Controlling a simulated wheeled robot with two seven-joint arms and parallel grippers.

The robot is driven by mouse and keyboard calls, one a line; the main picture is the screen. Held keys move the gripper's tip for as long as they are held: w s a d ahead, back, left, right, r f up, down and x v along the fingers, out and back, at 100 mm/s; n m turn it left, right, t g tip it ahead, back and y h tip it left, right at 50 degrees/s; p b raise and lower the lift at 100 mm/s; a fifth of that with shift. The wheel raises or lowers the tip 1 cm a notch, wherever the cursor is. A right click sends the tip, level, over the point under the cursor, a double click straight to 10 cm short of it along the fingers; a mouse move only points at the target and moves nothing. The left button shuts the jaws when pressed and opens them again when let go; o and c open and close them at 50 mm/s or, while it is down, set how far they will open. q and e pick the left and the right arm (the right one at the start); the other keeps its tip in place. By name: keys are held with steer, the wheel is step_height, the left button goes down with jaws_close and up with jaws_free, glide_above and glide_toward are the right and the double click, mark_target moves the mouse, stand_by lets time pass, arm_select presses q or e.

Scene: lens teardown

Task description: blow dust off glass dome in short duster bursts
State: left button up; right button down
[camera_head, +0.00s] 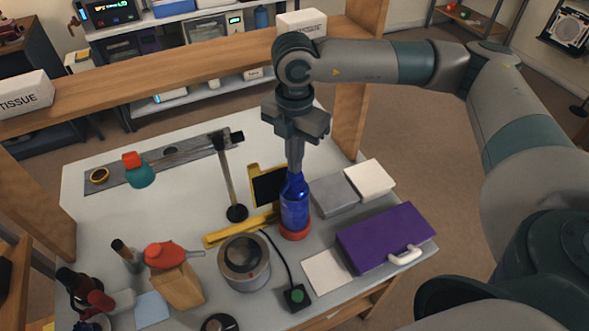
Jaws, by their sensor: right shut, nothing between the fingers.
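My right gripper (295,168) points straight down with its fingers together, right at the top of a blue, glassy, bottle-shaped thing (295,205). That thing stands upright on a red ring-like base (295,234); I cannot tell whether the fingertips touch it or are just behind or above it. A red bulb with a nozzle (165,255), perhaps the duster, lies on a wooden block (178,286) at the front left. A grey metal cylinder with a dark round top (244,264) stands front centre. I cannot tell for sure which thing is the glass dome. My left gripper is out of view.
A purple case with a white handle (385,236) lies at the right. A green-button box (296,297) sits at the front edge. A wooden shelf beam (150,80) crosses behind.

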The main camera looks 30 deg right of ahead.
steer(key=shift+r, duration=1.05)
steer(key=shift+f, duration=0.2)
stand_by(2.8)
steer(key=shift+f+b, duration=1.4)
steer(key=shift+b, duration=0.2)
steer(key=shift+r, duration=0.1)
stand_by(0.3)
steer(key=shift+r+p, duration=0.45)
steer(key=shift+r, duration=1.05)
stand_by(0.5)
